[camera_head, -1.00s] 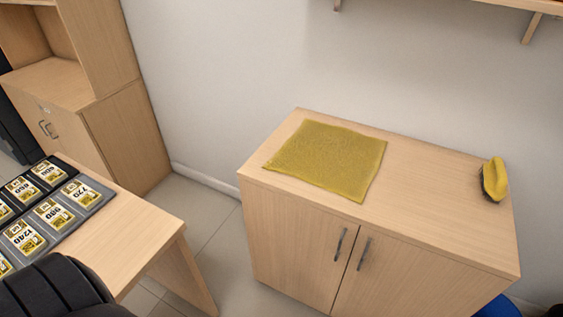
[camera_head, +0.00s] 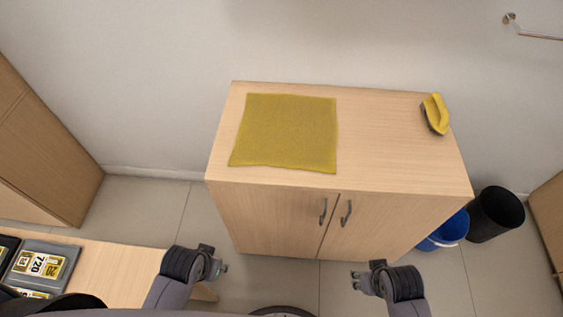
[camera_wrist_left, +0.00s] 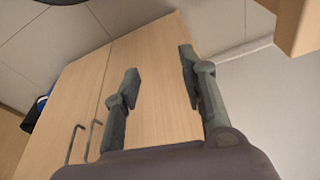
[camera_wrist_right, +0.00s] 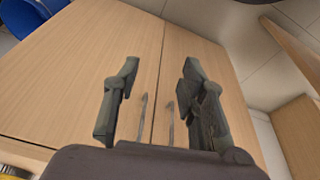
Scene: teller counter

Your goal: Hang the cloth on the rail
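A yellow cloth (camera_head: 287,132) lies flat on the left part of the top of a low wooden cabinet (camera_head: 385,165). A metal rail (camera_head: 540,37) is on the wall at the upper right of the head view, cut off by the picture edge. My left gripper (camera_head: 222,268) is low in front of the cabinet, below the cloth. In its wrist view (camera_wrist_left: 157,62) its fingers are apart with nothing between them. My right gripper (camera_head: 355,280) is also in front of the cabinet doors. Its wrist view (camera_wrist_right: 158,75) shows its fingers apart and empty.
A yellow brush (camera_head: 435,114) stands at the cabinet top's right end. A blue bucket (camera_head: 447,230) and a black bin (camera_head: 495,214) stand on the floor to the right. The cabinet top's middle is clear.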

